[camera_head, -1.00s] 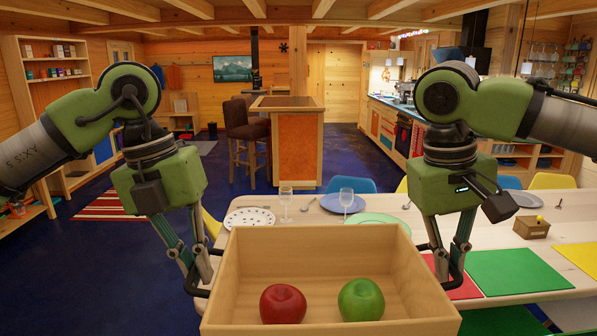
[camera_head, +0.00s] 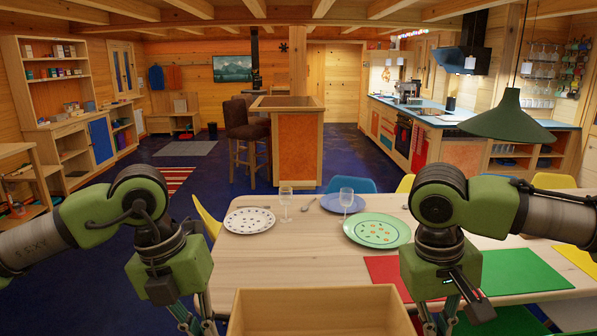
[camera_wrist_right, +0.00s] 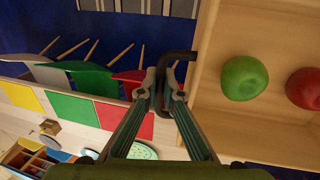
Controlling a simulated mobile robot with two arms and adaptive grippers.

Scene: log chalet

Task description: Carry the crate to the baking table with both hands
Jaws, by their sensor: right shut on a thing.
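The wooden crate (camera_head: 320,300) is at the bottom centre of the head view, level, with only its far part showing. In the right wrist view the crate (camera_wrist_right: 215,85) holds a green apple (camera_wrist_right: 244,78) and a red apple (camera_wrist_right: 304,88). My right gripper (camera_wrist_right: 165,88) is shut on the crate's dark side handle. My left gripper (camera_head: 203,322) is at the crate's left side; its fingertips are cut off by the frame edge. I cannot tell for sure which table is the baking table.
A long wooden table (camera_head: 290,262) lies just beyond the crate, set with a spotted plate (camera_head: 250,220), a green plate (camera_head: 377,230), glasses and coloured mats. A kitchen island (camera_head: 296,150) stands behind. A green lamp (camera_head: 508,118) hangs at right. Blue floor is open at left.

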